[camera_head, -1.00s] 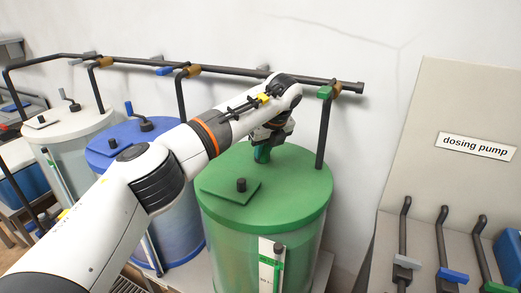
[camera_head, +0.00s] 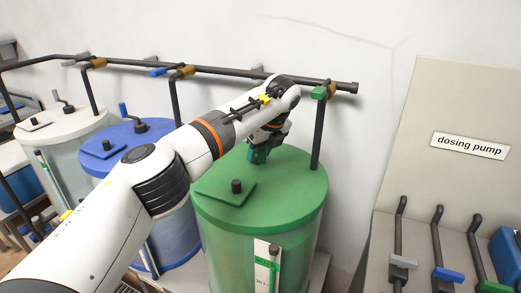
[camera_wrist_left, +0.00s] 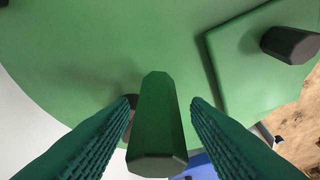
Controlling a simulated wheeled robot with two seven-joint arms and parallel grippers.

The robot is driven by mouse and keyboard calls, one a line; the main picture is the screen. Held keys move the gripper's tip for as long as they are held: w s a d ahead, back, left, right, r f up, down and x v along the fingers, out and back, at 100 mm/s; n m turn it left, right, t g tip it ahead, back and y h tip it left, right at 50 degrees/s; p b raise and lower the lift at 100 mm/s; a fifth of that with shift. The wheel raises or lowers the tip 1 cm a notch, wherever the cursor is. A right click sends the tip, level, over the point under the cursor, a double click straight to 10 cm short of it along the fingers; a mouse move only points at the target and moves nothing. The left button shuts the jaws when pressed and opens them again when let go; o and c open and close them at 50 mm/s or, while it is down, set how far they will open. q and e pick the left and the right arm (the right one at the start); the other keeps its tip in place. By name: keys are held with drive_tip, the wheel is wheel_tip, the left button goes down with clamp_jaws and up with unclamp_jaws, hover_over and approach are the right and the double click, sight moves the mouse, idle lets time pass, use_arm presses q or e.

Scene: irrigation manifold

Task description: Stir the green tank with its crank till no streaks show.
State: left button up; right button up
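The green tank (camera_head: 225,245) stands at the centre of the head view with a green lid (camera_head: 295,185). Its wall looks translucent; whether streaks show in it is too small to tell. The crank's green handle (camera_wrist_left: 157,125) stands up from the lid in the left wrist view. My left gripper (camera_head: 258,154) is over the back of the lid; in the wrist view its ridged dark-green fingers (camera_wrist_left: 162,105) stand on either side of the handle. A narrow gap shows beside the handle, so they look open around it. The crank's base is mostly hidden. My right gripper is out of view.
A square green hatch with a dark knob (camera_head: 236,186) lies on the lid near the gripper. A black pipe (camera_head: 318,135) rises behind the lid. A blue tank (camera_head: 120,160) and a white tank (camera_head: 60,125) stand left. The dosing pump panel (camera_head: 425,220) with levers stands right.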

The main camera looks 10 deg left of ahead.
use_arm(q)
drive_tip(key=shift+w, duration=0.1)
drive_tip(key=b+v, duration=0.1)
drive_tip(key=v, duration=1.1)
